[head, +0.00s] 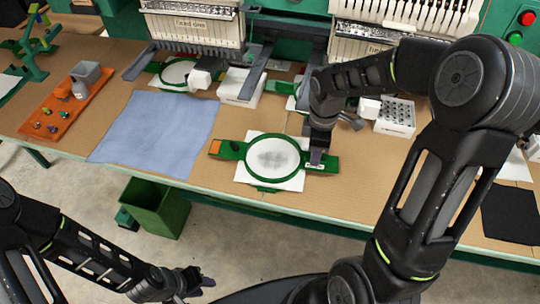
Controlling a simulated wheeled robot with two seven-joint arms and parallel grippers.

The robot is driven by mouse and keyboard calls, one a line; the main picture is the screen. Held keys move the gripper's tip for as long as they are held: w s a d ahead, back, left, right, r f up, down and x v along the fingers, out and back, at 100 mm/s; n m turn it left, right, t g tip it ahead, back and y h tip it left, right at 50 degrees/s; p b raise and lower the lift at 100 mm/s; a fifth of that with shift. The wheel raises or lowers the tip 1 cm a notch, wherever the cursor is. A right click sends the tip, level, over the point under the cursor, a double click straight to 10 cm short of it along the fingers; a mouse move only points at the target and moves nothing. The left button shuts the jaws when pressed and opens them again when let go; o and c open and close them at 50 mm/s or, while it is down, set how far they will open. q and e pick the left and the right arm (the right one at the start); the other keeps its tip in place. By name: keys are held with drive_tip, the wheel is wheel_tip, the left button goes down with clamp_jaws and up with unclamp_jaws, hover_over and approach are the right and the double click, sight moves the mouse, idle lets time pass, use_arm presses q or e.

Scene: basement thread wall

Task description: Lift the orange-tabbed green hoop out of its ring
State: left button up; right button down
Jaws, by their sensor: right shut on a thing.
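The green hoop (247,164) lies on the table around white fabric (272,157) with a grey patch. Its orange tab (215,147) is at the left end, and a green arm sticks out on the right. I cannot tell the hoop apart from its ring at this size. My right gripper (316,157) points down at the hoop's right side and is shut on its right arm; its fingers hide part of that arm. My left gripper (203,283) is low in front of the table, away from the hoop; its finger gap is unclear.
A blue cloth (157,133) lies left of the hoop, and an orange tray (62,110) with small items is farther left. Embroidery machines (195,25) stand behind. A white holed block (396,117) is at back right. A green bin (155,207) stands on the floor.

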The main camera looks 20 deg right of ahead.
drive_tip(key=shift+r+p, duration=0.9)
drive_tip(key=shift+r, duration=0.35)
wheel_tip(320, 180, up, 6)
drive_tip(key=p, duration=0.4)
drive_tip(key=shift+p, duration=0.35)
